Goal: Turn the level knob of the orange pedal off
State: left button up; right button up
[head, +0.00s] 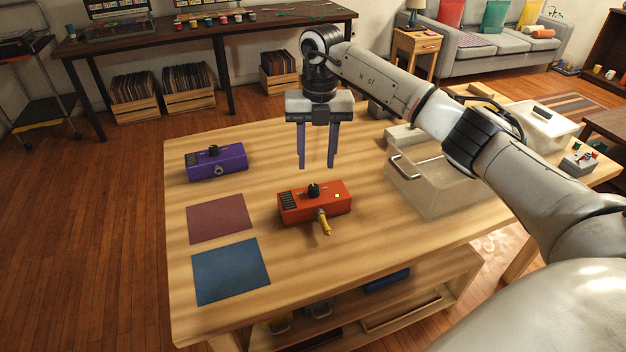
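The orange pedal (330,206) lies on the wooden table, with a black level knob (314,191) on its top. A small light-coloured spot, perhaps a lit lamp, shows near its right end. A yellow plug (324,225) sticks out of its front side. My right gripper (317,165) is open and points down, empty, above and behind the orange pedal, apart from the knob. The knob's setting is too small to read. My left gripper is not in the view.
A purple pedal (216,164) stands at the table's back left. A maroon square (219,218) and a blue square (231,270) lie flat at the left. A clear bin (436,190) with a metal handle stands right of the orange pedal. Bare wood surrounds the pedal.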

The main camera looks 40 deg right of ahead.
aim_at(314, 187)
jog(key=f, duration=0.7)
jog(key=shift+w+a+f, duration=0.15)
jog(key=shift+a+f, duration=0.05)
jog(key=shift+f, duration=0.15)
grip_shut()
jog(key=shift+n, duration=0.3)
jog(key=n, duration=0.5)
jog(key=shift+n, duration=0.3)
jog(key=n, duration=0.4)
jog(key=shift+n+b, duration=0.35)
jog(key=shift+n, duration=0.45)
